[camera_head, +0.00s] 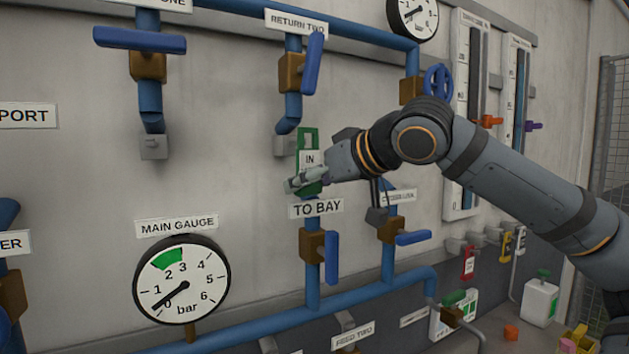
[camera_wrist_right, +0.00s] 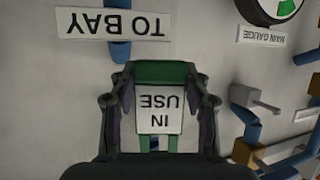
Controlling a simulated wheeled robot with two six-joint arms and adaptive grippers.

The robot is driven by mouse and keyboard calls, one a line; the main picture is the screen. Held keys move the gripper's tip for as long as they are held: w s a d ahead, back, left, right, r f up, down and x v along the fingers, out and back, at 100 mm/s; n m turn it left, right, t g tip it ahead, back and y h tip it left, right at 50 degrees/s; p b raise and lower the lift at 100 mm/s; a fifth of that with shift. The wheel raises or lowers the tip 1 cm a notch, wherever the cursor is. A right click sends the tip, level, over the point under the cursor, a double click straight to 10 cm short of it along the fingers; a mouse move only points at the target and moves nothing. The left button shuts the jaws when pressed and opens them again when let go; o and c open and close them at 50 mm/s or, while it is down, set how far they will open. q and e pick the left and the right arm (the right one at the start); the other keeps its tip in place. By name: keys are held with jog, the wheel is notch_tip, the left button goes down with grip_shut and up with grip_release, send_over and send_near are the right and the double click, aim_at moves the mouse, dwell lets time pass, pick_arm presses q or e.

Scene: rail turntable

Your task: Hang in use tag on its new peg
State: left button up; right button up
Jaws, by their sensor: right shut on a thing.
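The in use tag (camera_head: 308,157) is green with a white "IN USE" label and a slot in its upper part. It stands upright in front of the wall, just above the "TO BAY" sign (camera_head: 316,208). My right gripper (camera_head: 304,184) is shut on its lower end. In the right wrist view the tag (camera_wrist_right: 160,112) shows upside down between the two fingers, with the "TO BAY" sign (camera_wrist_right: 112,24) beyond. My left gripper is not in view.
Blue pipes with a blue-handled valve (camera_head: 332,258) run below the sign. The main gauge (camera_head: 181,286) is at lower left. A blue lever (camera_head: 313,64) is above the tag. Red (camera_head: 468,262) and yellow (camera_head: 506,246) tags hang at right.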

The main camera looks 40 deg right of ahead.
jog(key=shift+w+d, duration=0.1)
jog(key=shift+w, duration=0.55)
jog(key=shift+w+d+f+p, duration=0.15)
jog(key=shift+w+d+p, duration=0.1)
jog(key=shift+w, duration=0.35)
jog(key=shift+w+d+f+p, duration=0.2)
jog(key=shift+w+p, duration=0.1)
jog(key=shift+w, duration=0.25)
jog(key=shift+w+d+f+p, duration=0.15)
jog(key=shift+w+p, duration=0.1)
jog(key=shift+w, duration=0.35)
jog(key=o, duration=1)
